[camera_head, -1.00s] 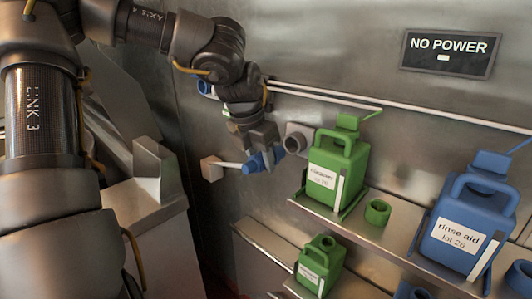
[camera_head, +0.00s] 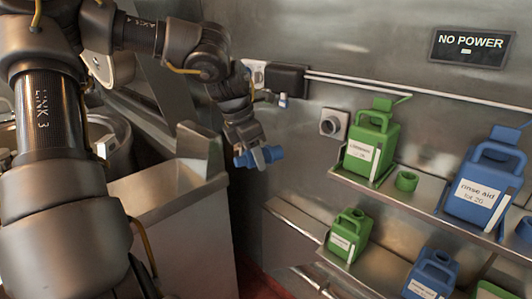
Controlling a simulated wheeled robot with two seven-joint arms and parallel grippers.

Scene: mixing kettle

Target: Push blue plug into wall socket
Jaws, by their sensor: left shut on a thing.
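My left gripper (camera_head: 250,152) hangs in front of the steel wall, pointing down. It is shut on the blue plug (camera_head: 272,154), which lies crosswise in the jaws and is clear of the wall fittings. On the wall, a dark box (camera_head: 287,79) with a white plate at its left is partly hidden by my arm. A grey round fitting on a square plate (camera_head: 333,122) is to the right of the plug. I cannot tell for sure which of these is the wall socket. My right gripper is not in view.
A "NO POWER" sign (camera_head: 472,48) hangs at the upper right. White conduits (camera_head: 400,85) run along the wall. Green (camera_head: 369,145) and blue (camera_head: 484,190) jugs stand on a wall shelf, with more jugs below. A steel cabinet (camera_head: 170,200) stands left of the gripper.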

